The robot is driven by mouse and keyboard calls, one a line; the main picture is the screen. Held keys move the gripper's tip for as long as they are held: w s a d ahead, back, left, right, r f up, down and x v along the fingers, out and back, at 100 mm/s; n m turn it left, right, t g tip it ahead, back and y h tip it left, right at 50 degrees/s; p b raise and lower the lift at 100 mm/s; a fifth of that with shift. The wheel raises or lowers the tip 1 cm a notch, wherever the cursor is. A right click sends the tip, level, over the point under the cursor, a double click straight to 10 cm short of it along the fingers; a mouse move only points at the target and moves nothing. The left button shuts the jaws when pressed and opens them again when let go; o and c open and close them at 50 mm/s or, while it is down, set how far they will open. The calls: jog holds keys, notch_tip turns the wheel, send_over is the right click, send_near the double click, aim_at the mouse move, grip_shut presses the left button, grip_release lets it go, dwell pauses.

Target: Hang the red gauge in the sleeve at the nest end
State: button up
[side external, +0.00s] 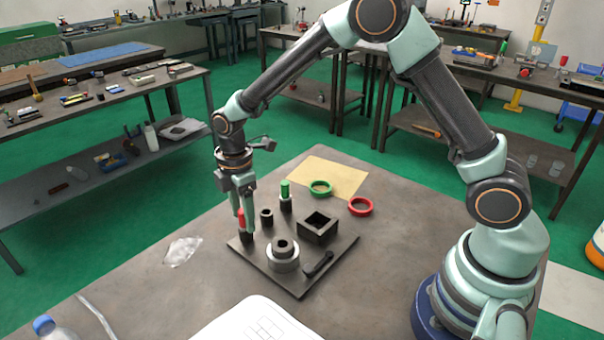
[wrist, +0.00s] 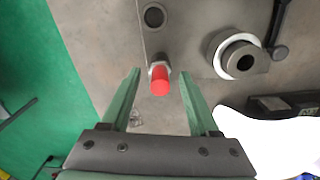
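The red gauge (side external: 241,219) stands upright at the left corner of the dark plate (side external: 296,287), with a dark sleeve or body under its red top. In the wrist view the red gauge (wrist: 160,82) shows its red end, with a grey collar behind it. My gripper (side external: 244,213) points down over it. In the wrist view my gripper (wrist: 160,74) is open, with a finger on each side of the gauge and a gap on both sides. An empty dark sleeve (side external: 267,216) stands beside it. The square open nest (side external: 318,226) is farther right.
A green gauge (side external: 285,192) stands in the back sleeve. The round chuck (side external: 283,256) and a black lever (side external: 319,264) are at the plate's front. A green ring (side external: 321,188) and a red ring (side external: 361,206) lie behind the plate.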

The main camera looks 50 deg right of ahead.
jog(key=shift+r, duration=0.1)
notch_tip(320, 180, up, 12)
dwell(0.5)
jog(key=s+d+r+m+t, duration=0.2)
jog(key=s+d+m, duration=0.3)
jog(key=s+m, duration=0.3)
jog(key=s+d+r+m+t, duration=0.3)
jog(key=s+d+r+m, duration=0.2)
jog(key=s+m, duration=0.2)
jog(key=shift+s+d+m+t, duration=0.3)
jog(key=shift+s+m, duration=0.1)
jog(key=shift+s, duration=0.1)
